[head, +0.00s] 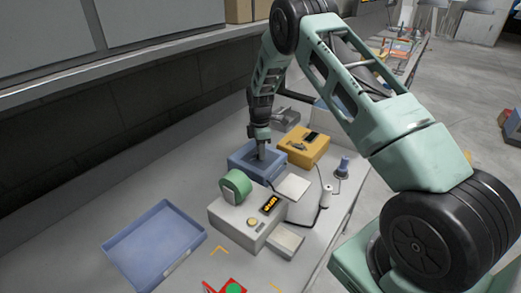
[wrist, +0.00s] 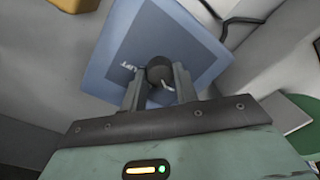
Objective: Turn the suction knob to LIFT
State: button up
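The suction knob (wrist: 160,69) is a round dark knob on the top face of a blue box (wrist: 112,58). In the head view my gripper (head: 262,150) points down onto the blue box (head: 243,166), and the knob is hidden there. The knob's pointer cannot be made out.
A grey unit (head: 235,222) with a green roll (head: 236,183) stands in front of the blue box. A yellow-orange box (head: 305,148) is behind right. An empty blue tray (head: 150,240) lies at the front left. A soldering stand (head: 343,166) is near the bench's right edge.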

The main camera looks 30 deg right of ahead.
jog(key=shift+m+b, duration=0.3)
jog(key=shift+m, duration=0.1)
jog(key=shift+f+m+b, duration=0.1)
jog(key=shift+m+b, duration=0.6)
jog(key=shift+m, duration=0.2)
jog(key=m+b, duration=0.1)
jog(key=m, duration=0.2)
jog(key=shift+m+b, duration=0.4)
jog(key=m+b, duration=0.1)
jog(key=m, duration=0.2)
jog(key=shift+m, duration=0.3)
jog(key=m+b, duration=0.1)
jog(key=m, duration=0.2)
jog(key=shift+t, duration=0.3)
jog(key=m, duration=0.6)
jog(key=shift+b, duration=0.4)
jog(key=shift+m, duration=2.5)
jog(key=o, duration=1)
jog(key=shift+s, duration=0.1)
